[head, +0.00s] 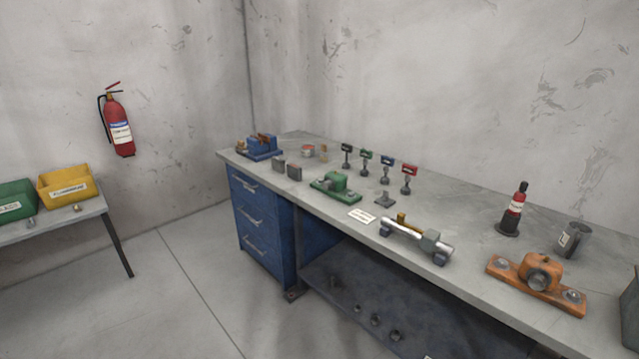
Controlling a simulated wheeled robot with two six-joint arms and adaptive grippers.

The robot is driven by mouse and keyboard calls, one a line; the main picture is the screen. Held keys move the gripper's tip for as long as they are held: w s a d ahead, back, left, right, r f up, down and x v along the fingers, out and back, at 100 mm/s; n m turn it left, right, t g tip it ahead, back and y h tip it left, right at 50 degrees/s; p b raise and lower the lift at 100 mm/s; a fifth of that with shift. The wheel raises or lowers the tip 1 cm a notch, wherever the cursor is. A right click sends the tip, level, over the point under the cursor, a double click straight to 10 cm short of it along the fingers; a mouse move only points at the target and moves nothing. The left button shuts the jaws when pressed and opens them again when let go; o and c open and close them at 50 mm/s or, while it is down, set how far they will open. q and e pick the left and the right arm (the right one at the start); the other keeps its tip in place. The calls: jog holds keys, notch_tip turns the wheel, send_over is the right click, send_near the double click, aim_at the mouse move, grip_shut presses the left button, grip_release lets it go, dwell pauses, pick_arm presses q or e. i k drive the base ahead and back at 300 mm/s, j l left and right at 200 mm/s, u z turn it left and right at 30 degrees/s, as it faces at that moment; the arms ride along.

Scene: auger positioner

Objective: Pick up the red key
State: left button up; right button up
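A row of small upright pieces with coloured heads stands on the workbench (470,225) in the head view. The rightmost has a red head, and I take it as the red key (409,171). It is upright on a dark round base. To its left stand a blue-headed one (387,164), a green-headed one (366,158) and a dark one (346,151). The red one is apart from its neighbours. Neither of my grippers is in view, and nothing is seen touching the red key.
In front of the row are a green device (336,186), a small grey block (385,199) and a silver cylinder assembly (416,238). A bottle (514,208) and an orange bearing mount (538,276) stand right. The bench between bottle and red key is mostly clear.

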aim_at(409, 170)
jog(key=i+j, duration=0.15)
jog(key=i, duration=0.25)
jog(key=i+j+z, duration=0.1)
jog(key=i, duration=0.35)
jog(key=i+j+z, duration=0.1)
jog(key=i+j, duration=0.35)
jog(key=j, duration=0.2)
jog(key=i+j+z, duration=0.15)
jog(key=i+j, duration=0.25)
jog(key=j, duration=0.3)
jog(key=i+j+z, duration=0.25)
jog(key=i+j, duration=0.15)
jog(key=j, duration=0.35)
jog(key=i+j, duration=0.2)
jog(key=j, duration=0.2)
jog(key=l+z, duration=0.05)
